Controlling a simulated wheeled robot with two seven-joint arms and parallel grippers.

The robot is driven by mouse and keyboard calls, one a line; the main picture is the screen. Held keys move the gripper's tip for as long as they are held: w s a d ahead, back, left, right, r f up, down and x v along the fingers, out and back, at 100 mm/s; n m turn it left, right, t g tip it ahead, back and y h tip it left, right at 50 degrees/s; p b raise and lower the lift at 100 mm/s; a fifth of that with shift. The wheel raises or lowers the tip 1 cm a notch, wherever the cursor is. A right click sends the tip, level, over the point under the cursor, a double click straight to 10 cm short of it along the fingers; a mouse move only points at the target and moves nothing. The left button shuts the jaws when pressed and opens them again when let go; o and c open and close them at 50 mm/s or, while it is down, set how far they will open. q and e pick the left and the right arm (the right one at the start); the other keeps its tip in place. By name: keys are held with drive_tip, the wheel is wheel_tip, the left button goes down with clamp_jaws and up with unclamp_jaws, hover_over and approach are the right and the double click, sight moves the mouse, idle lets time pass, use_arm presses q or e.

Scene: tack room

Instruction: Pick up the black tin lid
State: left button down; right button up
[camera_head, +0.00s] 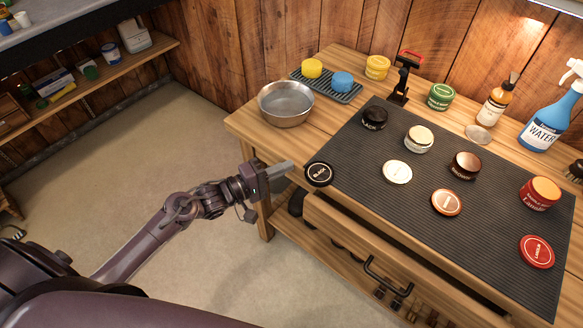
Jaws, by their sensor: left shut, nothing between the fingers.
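The black tin lid (319,173) is a flat black disc with pale lettering. It lies at the left front corner of the dark ribbed mat (385,143) on the wooden table. My left gripper (289,165) is just left of the lid, at the table's front edge, with its fingers shut and pointing toward it. In this view the fingertips look very close to the lid; I cannot tell whether they touch it. The open black tin (374,118) stands farther back on the mat. My right gripper is not in view.
A metal bowl (286,104) stands at the table's left end. Other lids, a cream one (397,171), a brown one (446,202) and a red one (537,251), lie right of the black lid, with their tins behind. A drawer handle (386,277) juts out below the tabletop.

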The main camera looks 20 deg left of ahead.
sight(300, 172)
use_arm(q)
drive_tip(key=shift+d, duration=1.2)
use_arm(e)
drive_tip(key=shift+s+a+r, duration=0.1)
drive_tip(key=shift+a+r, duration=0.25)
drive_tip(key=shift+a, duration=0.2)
use_arm(q)
drive_tip(key=shift+d+r+p, duration=0.2)
drive_tip(key=shift+d+p, duration=0.35)
drive_tip(key=shift+p, duration=0.15)
drive_tip(key=shift+w+d, duration=0.1)
drive_tip(key=shift+d, duration=0.25)
drive_tip(key=shift+d+f, duration=0.1)
drive_tip(key=shift+f, duration=0.05)
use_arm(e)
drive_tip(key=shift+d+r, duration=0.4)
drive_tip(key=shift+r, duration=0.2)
